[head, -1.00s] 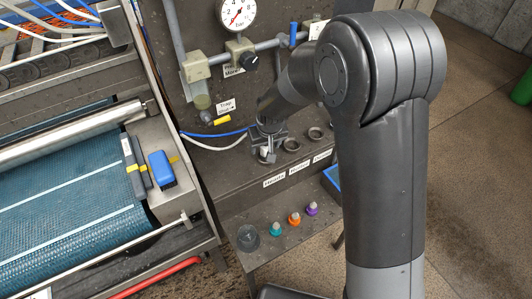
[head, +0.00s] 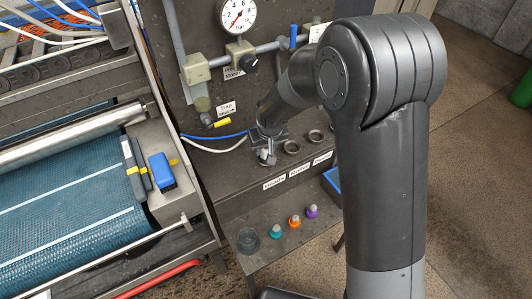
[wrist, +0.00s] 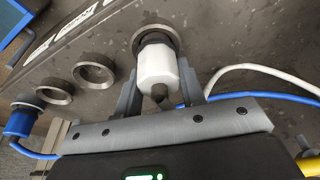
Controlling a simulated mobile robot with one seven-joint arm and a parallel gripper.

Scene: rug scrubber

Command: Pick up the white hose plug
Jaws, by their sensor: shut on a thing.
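The white hose plug (wrist: 157,68) shows in the wrist view between the two fingers of my gripper (wrist: 158,90), which is shut on it. Its far end meets a dark round socket ring (wrist: 154,36); how deep it sits in the ring is hidden. In the head view my gripper (head: 267,148) is over the left end of the row of rings on the dark bench, and only a small pale part of the plug (head: 264,157) shows under it.
Two empty rings (head: 292,147) (head: 315,136) stand to the right, above white labels (head: 299,172). A white hose (head: 222,147) and a blue hose (head: 208,136) run close by on the left.

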